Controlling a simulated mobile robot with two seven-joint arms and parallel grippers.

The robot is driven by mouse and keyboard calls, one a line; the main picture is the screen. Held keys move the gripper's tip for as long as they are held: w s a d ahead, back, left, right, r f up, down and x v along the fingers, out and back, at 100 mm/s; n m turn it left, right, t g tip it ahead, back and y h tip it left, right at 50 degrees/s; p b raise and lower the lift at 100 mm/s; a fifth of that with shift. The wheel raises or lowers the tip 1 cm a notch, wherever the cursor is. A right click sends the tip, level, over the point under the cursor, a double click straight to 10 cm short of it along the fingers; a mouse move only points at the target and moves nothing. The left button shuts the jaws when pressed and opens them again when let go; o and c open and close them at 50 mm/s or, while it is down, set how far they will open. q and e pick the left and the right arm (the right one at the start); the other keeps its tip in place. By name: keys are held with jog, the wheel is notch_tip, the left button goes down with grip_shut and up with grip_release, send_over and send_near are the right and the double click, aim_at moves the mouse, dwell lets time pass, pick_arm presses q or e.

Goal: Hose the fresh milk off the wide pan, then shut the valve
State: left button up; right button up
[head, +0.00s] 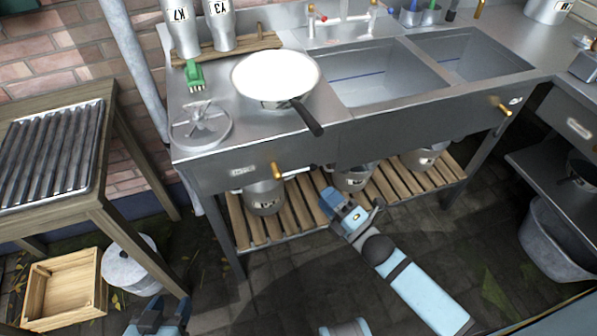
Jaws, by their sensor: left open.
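The wide pan (268,103) sits on the steel counter left of the sinks, its dark handle pointing to the lower right. A plain white surface, consistent with milk, covers its inside (275,76). Taps with red and blue marks (340,17) stand behind the sinks. Brass handles show on the counter front, one at the left (278,171) and one at the right (505,110); I cannot tell which is the valve. I cannot make out a hose. My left gripper (160,312) is open at the bottom edge. My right gripper (345,208) is below the counter front; its jaws are unclear.
Pots stand on the slatted lower shelf (290,205). A wooden table (120,135) and crate (65,290) are at left.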

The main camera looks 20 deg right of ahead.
aim_at(300, 170)
jog(key=b+x, duration=0.1)
jog(key=x, duration=0.9)
jog(key=shift+w, duration=0.1)
grip_shut()
